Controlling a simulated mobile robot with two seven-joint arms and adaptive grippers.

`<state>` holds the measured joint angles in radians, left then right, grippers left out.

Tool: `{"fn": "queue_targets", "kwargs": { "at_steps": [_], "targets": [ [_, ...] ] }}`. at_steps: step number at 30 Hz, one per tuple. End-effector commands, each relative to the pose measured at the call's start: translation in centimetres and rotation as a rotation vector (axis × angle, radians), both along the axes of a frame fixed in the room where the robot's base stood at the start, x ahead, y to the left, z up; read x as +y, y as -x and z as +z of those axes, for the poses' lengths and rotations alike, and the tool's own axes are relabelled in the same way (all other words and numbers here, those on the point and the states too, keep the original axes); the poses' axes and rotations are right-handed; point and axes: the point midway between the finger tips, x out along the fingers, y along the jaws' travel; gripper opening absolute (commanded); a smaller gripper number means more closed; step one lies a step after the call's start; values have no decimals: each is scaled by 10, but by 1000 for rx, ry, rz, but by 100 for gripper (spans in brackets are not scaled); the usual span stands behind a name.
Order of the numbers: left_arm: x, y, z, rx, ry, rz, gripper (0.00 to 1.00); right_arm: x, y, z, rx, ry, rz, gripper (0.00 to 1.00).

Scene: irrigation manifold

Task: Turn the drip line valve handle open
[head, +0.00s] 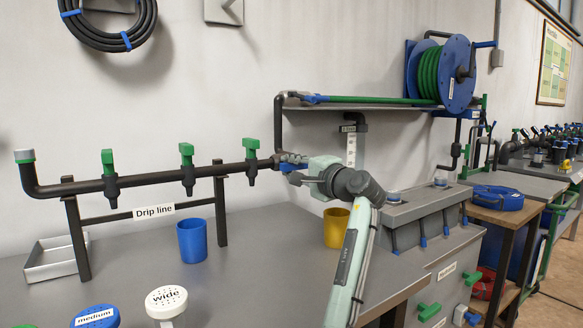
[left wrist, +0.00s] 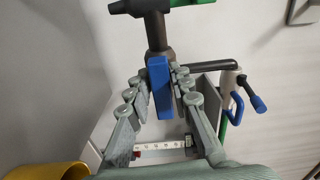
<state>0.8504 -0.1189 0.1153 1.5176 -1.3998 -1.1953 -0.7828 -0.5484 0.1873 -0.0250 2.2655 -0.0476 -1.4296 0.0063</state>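The drip line (head: 140,180) is a dark pipe on a stand along the wall, with a white "Drip line" label (head: 154,211). The blue valve handle (head: 289,167) is at the pipe's right end; it shows larger in the left wrist view (left wrist: 159,86), hanging below the dark fitting. My left gripper (head: 294,170) is at this handle. In the left wrist view its fingers (left wrist: 160,92) lie close against both sides of the handle and look shut on it. In the head view the gripper hides part of the valve. My right gripper is in neither view.
Green-handled valves (head: 187,153) top the pipe. A blue cup (head: 192,241), a yellow cup (head: 336,228) and a metal tray (head: 56,260) stand on the grey bench. A hose reel (head: 452,72) sits on a shelf. A grey box (head: 412,213) is right of my arm. The bench between the cups is clear.

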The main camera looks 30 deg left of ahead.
Motion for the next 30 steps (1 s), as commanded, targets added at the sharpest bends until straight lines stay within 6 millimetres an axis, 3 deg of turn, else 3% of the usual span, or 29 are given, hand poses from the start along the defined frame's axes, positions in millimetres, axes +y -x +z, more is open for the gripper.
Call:
{"fn": "queue_targets", "kwargs": {
  "at_steps": [4,14,17,30],
  "targets": [
    [0,0,-1,2,-1,0,39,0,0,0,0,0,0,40],
    [-3,1,0,2,-3,-1,39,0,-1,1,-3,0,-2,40],
    [-14,5,0,2,-3,-3,39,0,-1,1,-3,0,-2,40],
    [-94,38,0,2,0,-2,39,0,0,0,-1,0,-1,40]
  ]
}}
